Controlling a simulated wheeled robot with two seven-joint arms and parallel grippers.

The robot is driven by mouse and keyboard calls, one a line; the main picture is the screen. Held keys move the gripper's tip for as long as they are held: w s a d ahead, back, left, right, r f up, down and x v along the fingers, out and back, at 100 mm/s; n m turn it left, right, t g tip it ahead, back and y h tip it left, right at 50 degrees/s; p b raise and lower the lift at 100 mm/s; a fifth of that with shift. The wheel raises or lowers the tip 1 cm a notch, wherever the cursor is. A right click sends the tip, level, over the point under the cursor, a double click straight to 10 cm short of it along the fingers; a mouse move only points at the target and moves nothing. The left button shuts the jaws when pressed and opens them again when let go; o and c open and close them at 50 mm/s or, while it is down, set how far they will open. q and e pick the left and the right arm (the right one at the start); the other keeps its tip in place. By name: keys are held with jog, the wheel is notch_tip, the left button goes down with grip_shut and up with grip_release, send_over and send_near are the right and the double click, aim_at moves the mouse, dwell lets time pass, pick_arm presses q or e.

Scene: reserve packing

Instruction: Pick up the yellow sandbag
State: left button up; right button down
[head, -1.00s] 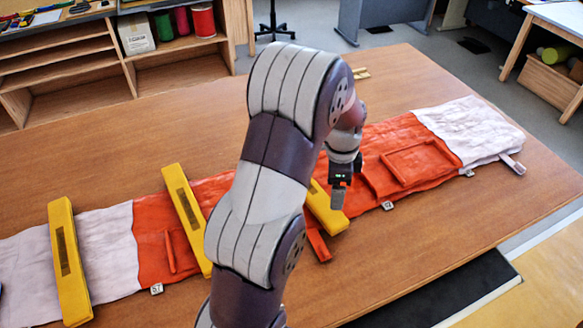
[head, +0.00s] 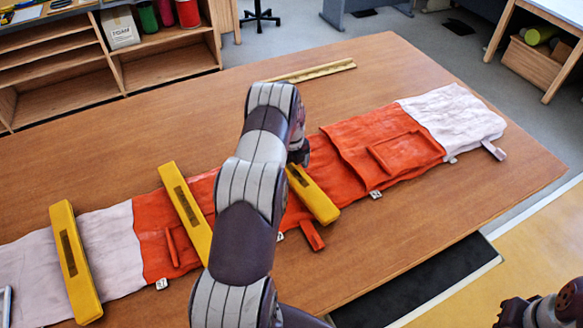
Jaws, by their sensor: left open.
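Three long yellow sandbags, each with a dark label strip or plain top, lie across a red and white cloth (head: 165,230): one at the left (head: 75,262), one left of my arm (head: 185,212), and one just right of my arm (head: 315,198). The last has its far end partly hidden by my wrist. My left gripper (head: 299,157) is over the far end of that right bag, small and mostly hidden by my arm. It is open, and whether it touches the bag cannot be seen.
The cloth lies across a brown wooden table (head: 400,235). A red strap (head: 311,236) sticks out of its near edge. A yellowish ruler-like strip (head: 318,71) lies at the back. Bare table is free behind and in front. Shelves (head: 60,65) stand behind.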

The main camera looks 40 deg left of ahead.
pick_arm(q)
jog(key=shift+w+f, duration=0.15)
jog(key=shift+f, duration=0.8)
jog(key=shift+r, duration=0.1)
jog(key=c, duration=1.5)
jog(key=shift+c, duration=0.3)
